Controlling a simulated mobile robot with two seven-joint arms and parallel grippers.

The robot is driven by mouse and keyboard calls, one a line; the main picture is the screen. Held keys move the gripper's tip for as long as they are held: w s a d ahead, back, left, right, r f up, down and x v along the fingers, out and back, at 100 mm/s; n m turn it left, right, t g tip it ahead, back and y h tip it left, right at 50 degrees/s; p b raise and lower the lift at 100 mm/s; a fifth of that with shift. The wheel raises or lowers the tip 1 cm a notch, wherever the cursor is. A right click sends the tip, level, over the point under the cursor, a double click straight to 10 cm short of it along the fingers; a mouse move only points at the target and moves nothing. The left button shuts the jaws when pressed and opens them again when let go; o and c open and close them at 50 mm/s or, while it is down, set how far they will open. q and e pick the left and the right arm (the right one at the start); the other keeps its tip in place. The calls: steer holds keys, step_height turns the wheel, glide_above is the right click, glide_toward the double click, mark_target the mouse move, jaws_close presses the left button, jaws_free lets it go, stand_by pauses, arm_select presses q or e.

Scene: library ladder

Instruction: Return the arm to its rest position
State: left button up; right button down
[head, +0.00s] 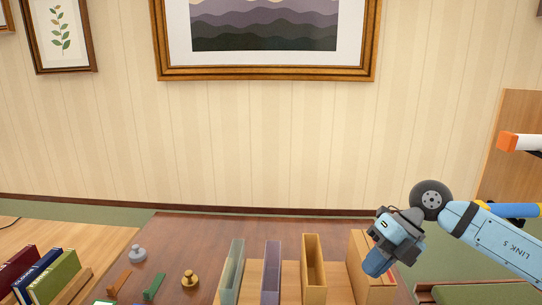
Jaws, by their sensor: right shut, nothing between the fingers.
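My right arm comes in from the right edge in the head view. Its gripper (378,262) points down and to the left, at the right end of the table. It overlaps a wooden box (372,290) in the picture; whether it touches the box I cannot tell. The gripper is shut and holds nothing. My left gripper is not in view.
The brown table (190,235) carries narrow upright holders, a grey-green one (232,272), a purple one (271,272) and a wooden one (313,270). A brass weight (189,279) and a grey weight (138,253) stand left. Books (55,277) stand at far left.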

steer(key=s+a+m+t+y+p, duration=0.2)
steer(key=s+a+m+y, duration=0.1)
steer(key=a+y, duration=0.35)
steer(key=s+a+m+t+y+p, duration=0.1)
steer(key=s+a+m+t+y, duration=0.2)
steer(key=a+y, duration=0.35)
steer(key=s+d+f+m+t+h+p, duration=0.1)
steer(key=d+f+m+t+h, duration=0.45)
steer(key=m, duration=0.55)
steer(key=s+d+f+m+t+h+p, duration=0.2)
steer(key=f+m+t+h, duration=0.4)
steer(key=f+m+t, duration=0.3)
arm_select(q)
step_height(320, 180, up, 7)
steer(key=p, duration=0.1)
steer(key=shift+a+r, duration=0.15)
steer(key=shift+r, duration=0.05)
arm_select(e)
steer(key=s+d+f+m+g+h, duration=0.2)
steer(key=s+f+m+g, duration=0.1)
steer(key=s+f, duration=0.4)
steer(key=s+d+f+m+g+h, duration=0.3)
steer(key=s+f+m, duration=0.2)
steer(key=s+f, duration=0.2)
steer(key=shift+g+h, duration=0.35)
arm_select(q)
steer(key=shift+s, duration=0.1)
arm_select(e)
steer(key=shift+d+f, duration=0.1)
